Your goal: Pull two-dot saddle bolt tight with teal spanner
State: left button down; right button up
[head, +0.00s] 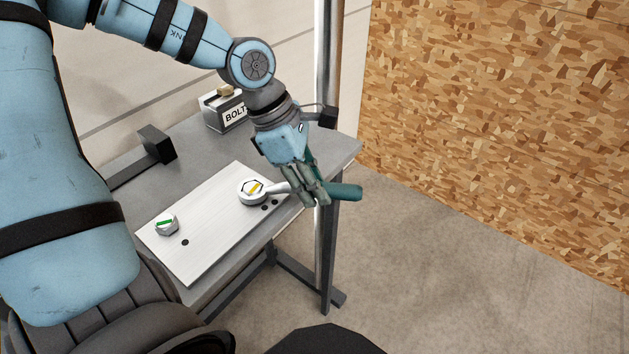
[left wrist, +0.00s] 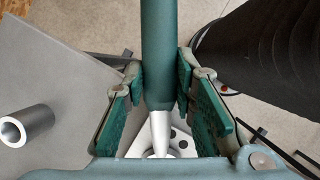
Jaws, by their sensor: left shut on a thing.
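The teal spanner (head: 345,192) has a teal handle and a silver shaft. Its silver ring sits around the yellow-striped bolt (head: 254,187) at the far right of the white plate (head: 210,222). Small black dots, at least two, mark the plate beside this bolt. My left gripper (head: 318,200) is shut on the teal handle, close to the silver shaft. In the left wrist view the handle (left wrist: 158,45) runs between the finger pads, and the bolt is mostly hidden. A green-striped bolt (head: 166,225) stands at the plate's near left, with one dot beside it. My right gripper is not in view.
The plate lies on a grey bench (head: 196,145). A box labelled BOLT (head: 225,112) and a dark block (head: 157,144) stand at its back. A metal post (head: 328,70) rises close behind my left gripper. Open floor lies to the right, before a chipboard wall (head: 490,120).

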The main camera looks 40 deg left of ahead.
pick_arm(q)
jog(key=shift+s+d+m+p, duration=0.2)
jog(key=shift+s+m+p, duration=0.2)
jog(key=shift+m, duration=0.1)
jog(key=shift+s, duration=0.1)
jog(key=shift+s+d+m+g, duration=0.2)
jog(key=shift+s+m+g, duration=0.2)
jog(key=shift+m, duration=0.1)
jog(key=shift+p, duration=0.3)
jog(key=shift+s+d+m, duration=0.2)
jog(key=shift+s+m, duration=0.2)
jog(key=shift+m, duration=0.1)
jog(key=shift+s, duration=0.15)
